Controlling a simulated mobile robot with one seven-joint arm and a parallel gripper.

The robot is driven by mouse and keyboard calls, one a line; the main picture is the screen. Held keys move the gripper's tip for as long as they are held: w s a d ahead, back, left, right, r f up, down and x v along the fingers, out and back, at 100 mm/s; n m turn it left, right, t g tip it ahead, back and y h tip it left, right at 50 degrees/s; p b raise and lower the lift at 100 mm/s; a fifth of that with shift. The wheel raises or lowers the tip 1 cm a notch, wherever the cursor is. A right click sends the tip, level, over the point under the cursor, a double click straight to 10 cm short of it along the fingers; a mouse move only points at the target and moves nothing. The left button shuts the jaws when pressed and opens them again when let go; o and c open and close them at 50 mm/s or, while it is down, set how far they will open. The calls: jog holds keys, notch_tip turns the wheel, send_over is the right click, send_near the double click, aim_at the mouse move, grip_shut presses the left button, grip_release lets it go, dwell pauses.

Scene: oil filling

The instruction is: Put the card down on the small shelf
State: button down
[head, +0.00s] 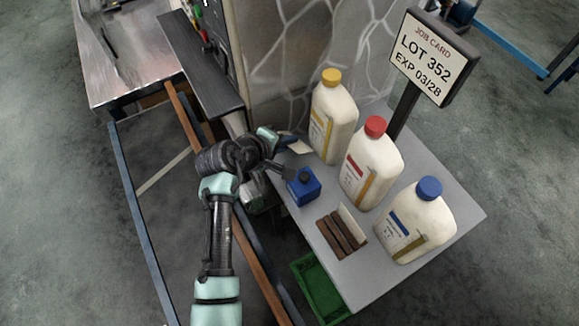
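My gripper (284,150) is over the left edge of the grey table, left of the yellow-capped bottle. A small white piece (300,146), which looks like a card, shows at its fingertips; the fingers are too small and partly hidden to tell whether they grip it. Another pale card (352,222) stands upright at a brown slotted rack (341,233) on the table. A narrow dark ledge (200,62), possibly the small shelf, is at the upper left, beyond my arm, and its top looks bare.
Bottles with yellow (334,117), red (371,162) and blue (418,220) caps stand on the grey table (375,277). A blue box (303,186) with a dark knob sits just below my gripper. A job card sign (432,57) stands behind. A green crate (318,290) is below the table.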

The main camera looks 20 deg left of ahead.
notch_tip(320, 180, down, 6)
jog(key=b, duration=0.4)
jog(key=shift+f, duration=0.2)
jog(key=c, duration=1.2)
grip_release()
jog(key=shift+c, duration=0.2)
jog(key=p+v, duration=0.7)
jog(key=shift+r, duration=0.3)
jog(key=shift+s+a, duration=0.1)
jog(key=shift+s, duration=0.3)
